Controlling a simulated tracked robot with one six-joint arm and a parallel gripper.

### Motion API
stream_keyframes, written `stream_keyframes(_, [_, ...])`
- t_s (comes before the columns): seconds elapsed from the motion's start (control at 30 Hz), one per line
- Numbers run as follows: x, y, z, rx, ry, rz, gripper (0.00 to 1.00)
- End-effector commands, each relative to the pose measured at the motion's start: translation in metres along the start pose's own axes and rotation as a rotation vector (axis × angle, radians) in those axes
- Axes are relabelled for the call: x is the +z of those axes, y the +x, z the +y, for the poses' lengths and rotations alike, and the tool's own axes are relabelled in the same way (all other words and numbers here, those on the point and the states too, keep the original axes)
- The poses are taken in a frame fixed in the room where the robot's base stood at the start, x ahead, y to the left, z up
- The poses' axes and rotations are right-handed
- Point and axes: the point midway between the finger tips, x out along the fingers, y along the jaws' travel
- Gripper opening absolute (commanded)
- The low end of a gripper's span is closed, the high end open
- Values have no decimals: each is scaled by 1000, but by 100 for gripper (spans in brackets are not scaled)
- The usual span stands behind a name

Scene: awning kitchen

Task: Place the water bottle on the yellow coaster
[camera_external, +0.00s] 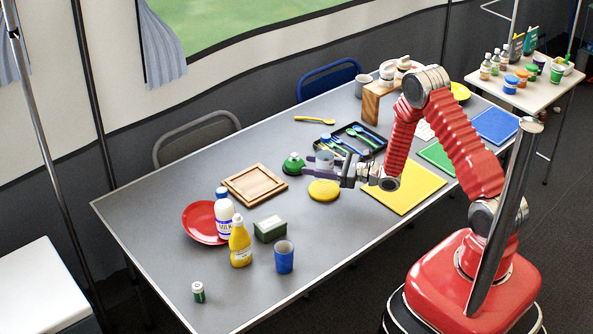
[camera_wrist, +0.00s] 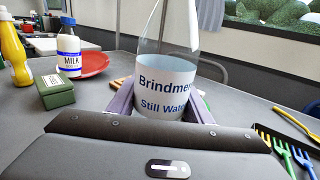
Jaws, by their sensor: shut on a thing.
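The clear water bottle (camera_wrist: 166,90) has a white label with dark blue lettering and stands upright between the fingers of my gripper (camera_wrist: 160,108) in the wrist view. In the external view the bottle's pale label (camera_external: 324,160) shows at my gripper (camera_external: 318,170), which is shut on it. The clear upper part is hard to make out there. The round yellow coaster (camera_external: 324,190) lies on the grey table just below and in front of the gripper in the picture. The bottle's base is hidden by the gripper, so its exact height over the table cannot be told.
A wooden tray (camera_external: 255,184), green box (camera_external: 270,229), blue cup (camera_external: 284,257), mustard bottle (camera_external: 240,243) and milk bottle (camera_external: 224,219) stand left. A cutlery tray (camera_external: 374,132) lies behind; a yellow mat (camera_external: 405,195) lies right.

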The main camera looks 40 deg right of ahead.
Motion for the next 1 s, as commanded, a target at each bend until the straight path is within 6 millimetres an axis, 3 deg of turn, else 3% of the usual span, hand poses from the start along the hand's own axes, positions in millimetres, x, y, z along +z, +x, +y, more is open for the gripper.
stream_keyframes(0.17, [-2,0,0,0,1,1,24])
stream_keyframes(0.53, [-39,0,0,0,2,1,24])
stream_keyframes(0.97, [-44,0,0,0,1,1,24])
stream_keyframes(1.0, [-44,0,0,0,1,1,46])
